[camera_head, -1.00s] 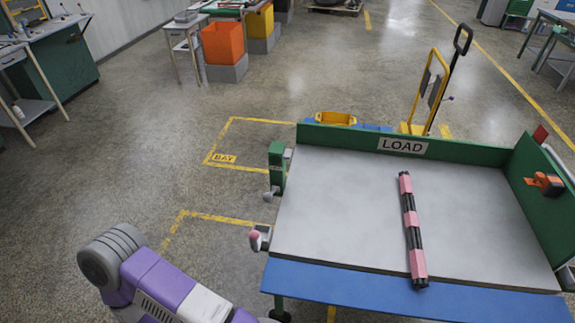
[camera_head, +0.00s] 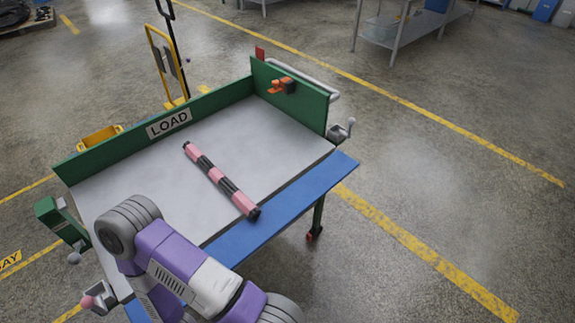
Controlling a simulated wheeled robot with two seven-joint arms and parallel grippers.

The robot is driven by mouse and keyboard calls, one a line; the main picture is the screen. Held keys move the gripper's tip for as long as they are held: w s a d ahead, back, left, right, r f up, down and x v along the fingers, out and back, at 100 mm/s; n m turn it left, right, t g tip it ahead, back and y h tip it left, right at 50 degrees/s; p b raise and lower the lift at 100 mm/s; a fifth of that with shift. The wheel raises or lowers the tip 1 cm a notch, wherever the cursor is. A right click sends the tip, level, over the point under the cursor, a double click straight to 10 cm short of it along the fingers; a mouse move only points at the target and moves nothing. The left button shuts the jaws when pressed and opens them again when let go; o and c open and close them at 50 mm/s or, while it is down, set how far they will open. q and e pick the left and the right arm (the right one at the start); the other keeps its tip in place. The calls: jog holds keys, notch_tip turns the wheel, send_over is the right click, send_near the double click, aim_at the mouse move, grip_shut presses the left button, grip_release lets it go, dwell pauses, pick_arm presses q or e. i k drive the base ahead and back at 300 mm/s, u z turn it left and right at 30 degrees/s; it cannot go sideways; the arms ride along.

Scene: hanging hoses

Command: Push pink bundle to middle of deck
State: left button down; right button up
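The pink bundle (camera_head: 215,176), dark hoses with pink bands, lies on the grey deck (camera_head: 135,172) of the green-walled table. It runs slantwise from near the LOAD sign (camera_head: 168,123) to the blue front strip (camera_head: 288,203), where its near end touches or slightly overlaps the strip's edge. One of my purple and white arms reaches up from the bottom, in front of the deck's near left part, which it hides. No gripper fingers show, and nothing of mine touches the bundle.
An orange clamp (camera_head: 283,86) is on the green right wall. Crank handles (camera_head: 341,130) stick out at the deck's corners. A yellow hand truck (camera_head: 167,65) stands behind the back wall. The floor to the right is open, with yellow lines.

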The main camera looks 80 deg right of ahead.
aim_at(243, 203)
jog(key=z, duration=2.2)
